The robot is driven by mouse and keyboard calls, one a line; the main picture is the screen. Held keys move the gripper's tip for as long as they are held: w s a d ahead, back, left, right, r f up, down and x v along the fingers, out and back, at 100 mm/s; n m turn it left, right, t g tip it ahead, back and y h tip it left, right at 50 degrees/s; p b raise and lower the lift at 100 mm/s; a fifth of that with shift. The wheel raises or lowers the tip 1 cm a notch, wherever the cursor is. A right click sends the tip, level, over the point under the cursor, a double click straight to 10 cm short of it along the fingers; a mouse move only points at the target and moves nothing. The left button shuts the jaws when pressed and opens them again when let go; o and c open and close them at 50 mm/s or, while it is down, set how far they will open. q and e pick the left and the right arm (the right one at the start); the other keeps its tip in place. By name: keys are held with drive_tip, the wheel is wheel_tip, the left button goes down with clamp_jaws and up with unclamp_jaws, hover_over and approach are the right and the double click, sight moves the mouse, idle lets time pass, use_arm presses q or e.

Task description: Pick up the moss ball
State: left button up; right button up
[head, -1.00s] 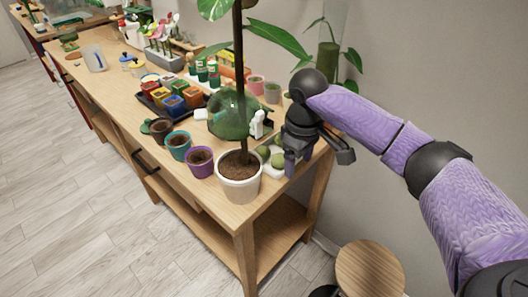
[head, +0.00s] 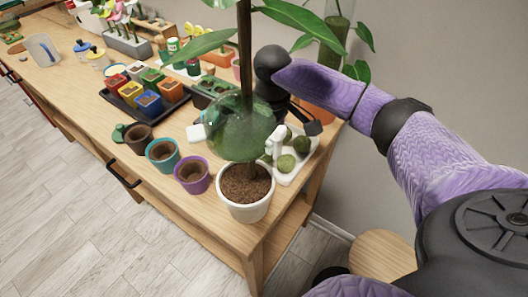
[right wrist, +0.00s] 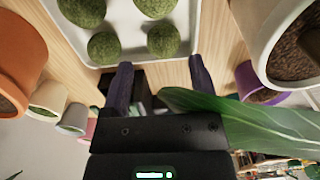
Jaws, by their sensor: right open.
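Several round green moss balls sit in a white tray (head: 301,171) at the right end of the wooden table. In the head view one moss ball (head: 286,163) is clear at the front and another (head: 301,145) lies behind it. In the right wrist view the tray (right wrist: 215,22) is at the top, with the nearest moss balls (right wrist: 163,40) and (right wrist: 104,48) just beyond the fingertips. My right gripper (right wrist: 161,72) is open and empty, its fingers apart at the tray's edge. In the head view its fingers are partly hidden by the plant. My left gripper is not in view.
A white pot (head: 245,207) with a tall plant stands in front of the tray; its leaf (right wrist: 220,115) crosses near my right gripper. A green glass globe (head: 235,135) is beside the stem. Purple (head: 192,175) and teal (head: 163,154) pots stand left. An orange pot (right wrist: 18,65) is near the tray.

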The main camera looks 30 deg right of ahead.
wheel_tip(320, 180, down, 6)
drive_tip(key=shift+s+a+f+b, duration=0.1)
drive_tip(key=shift+a+f+b, duration=0.05)
drive_tip(key=shift+b, duration=1.1)
drive_tip(key=c, duration=1)
drive_tip(key=shift+r, duration=0.35)
wheel_tip(320, 180, up, 10)
drive_tip(key=p, duration=0.4)
drive_tip(key=shift+f, duration=0.15)
drive_tip(key=o, duration=0.7)
drive_tip(key=shift+c, duration=0.2)
drive_tip(key=c, duration=0.6)
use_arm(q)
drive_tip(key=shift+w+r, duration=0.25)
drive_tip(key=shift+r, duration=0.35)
use_arm(e)
drive_tip(key=shift+o, duration=0.2)
